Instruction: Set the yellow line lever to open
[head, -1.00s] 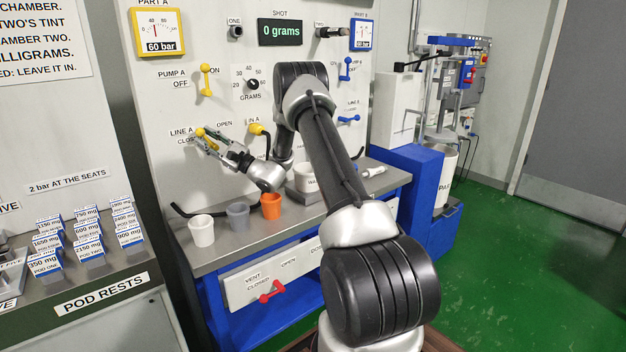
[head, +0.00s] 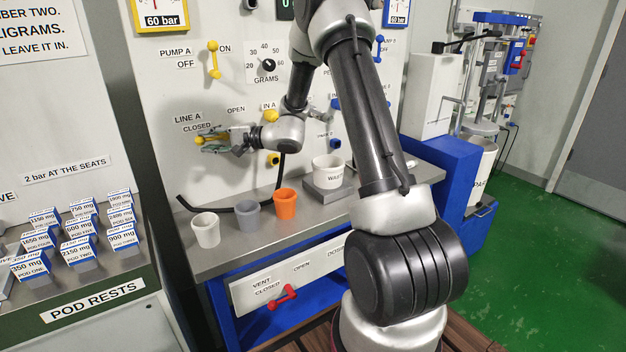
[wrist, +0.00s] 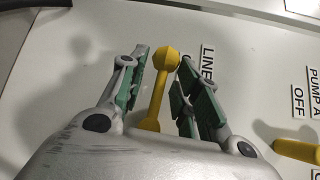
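The yellow line lever (head: 203,138) is on the panel by the LINE A label and points left, beside the word CLOSED; the word OPEN is above and to its right. In the wrist view the yellow line lever (wrist: 160,85) stands between my fingers, its round knob near their tips. My gripper (head: 208,142) is at the lever, reaching in from the right. In the wrist view my gripper (wrist: 158,75) is open, with a gap visible on each side of the lever. In the head view my fingers partly hide the lever.
The yellow pump A lever (head: 213,60) is above on the panel, and the yellow IN A fitting (head: 270,116) is to the right. Below, a white cup (head: 206,230), a grey cup (head: 247,214) and an orange cup (head: 286,204) stand on the bench (head: 200,262).

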